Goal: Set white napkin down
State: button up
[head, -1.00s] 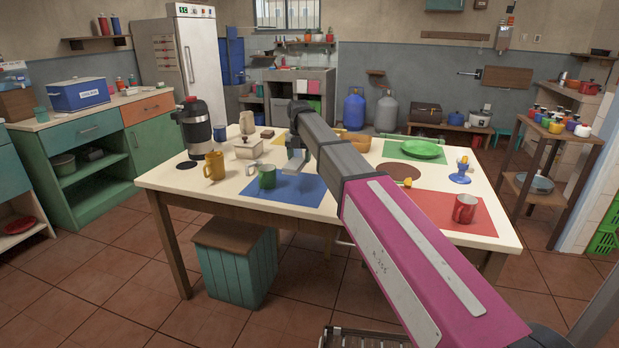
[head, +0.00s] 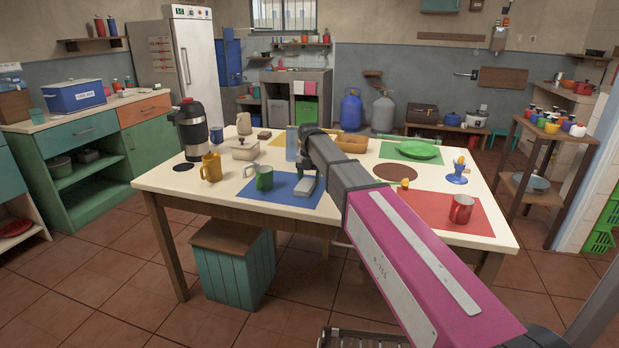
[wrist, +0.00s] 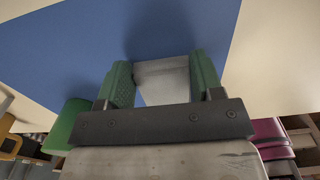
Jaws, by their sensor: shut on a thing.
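The white napkin (wrist: 163,80) is a pale folded strip between the green fingers of my gripper (wrist: 158,65) in the wrist view. My gripper is shut on it, over the blue placemat (wrist: 75,50). In the head view, my gripper (head: 305,186) is low over the right part of the blue placemat (head: 285,197), right of the green mug (head: 264,178). The napkin cannot be made out clearly there. I cannot tell whether it touches the mat.
A yellow mug (head: 211,168) and a white lidded pot (head: 244,149) stand left and behind. A clear bluish glass (head: 292,143) stands behind my gripper. A red mug (head: 461,209) stands on the red placemat (head: 425,207) at right. The table's front edge is clear.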

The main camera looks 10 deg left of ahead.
jog(key=o, duration=0.9)
jog(key=shift+f, duration=0.1)
notch_tip(320, 180, up, 12)
